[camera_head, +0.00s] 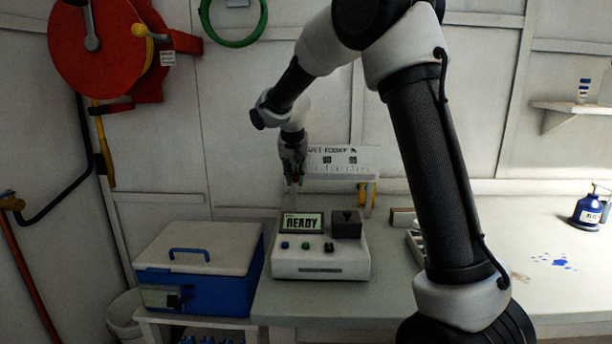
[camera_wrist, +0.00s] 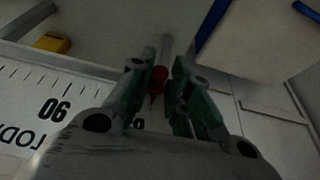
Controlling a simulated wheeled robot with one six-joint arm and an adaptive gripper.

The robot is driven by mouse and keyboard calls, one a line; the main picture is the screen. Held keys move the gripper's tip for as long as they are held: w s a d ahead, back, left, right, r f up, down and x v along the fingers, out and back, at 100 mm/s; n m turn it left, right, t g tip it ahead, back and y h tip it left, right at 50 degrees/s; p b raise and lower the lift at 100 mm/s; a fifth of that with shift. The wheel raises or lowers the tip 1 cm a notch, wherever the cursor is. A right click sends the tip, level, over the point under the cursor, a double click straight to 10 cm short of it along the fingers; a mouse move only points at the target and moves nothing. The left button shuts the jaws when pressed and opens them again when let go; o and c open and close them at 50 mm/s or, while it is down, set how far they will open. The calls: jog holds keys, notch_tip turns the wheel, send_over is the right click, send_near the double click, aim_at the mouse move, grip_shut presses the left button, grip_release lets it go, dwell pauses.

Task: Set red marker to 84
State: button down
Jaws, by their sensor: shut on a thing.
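The red marker (camera_wrist: 158,80) shows in the wrist view between my gripper's fingers, its pointed end toward the scale. My gripper (camera_wrist: 166,72) is shut on it. In the head view my gripper (camera_head: 293,180) points down at the left end of the white scale board (camera_head: 340,172), which also shows upside down in the wrist view (camera_wrist: 28,110). In the wrist view, the number 90 is clear of my fingers, left of the marker. Another number beside my left finger is mostly hidden. The exact tick at the marker's tip cannot be read.
A white device (camera_head: 320,265) with a READY screen stands on the bench (camera_head: 400,292) below my gripper. A blue box with a white lid (camera_head: 195,249) is at left. A blue bottle (camera_head: 587,212) stands far right. The middle right of the bench is mostly clear.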

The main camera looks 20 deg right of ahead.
jog(key=shift+w+a, duration=0.1)
jog(key=shift+a, duration=0.05)
jog(key=c, duration=1.4)
grip_release()
jog(key=shift+a, duration=0.15)
jog(key=v, duration=1.2)
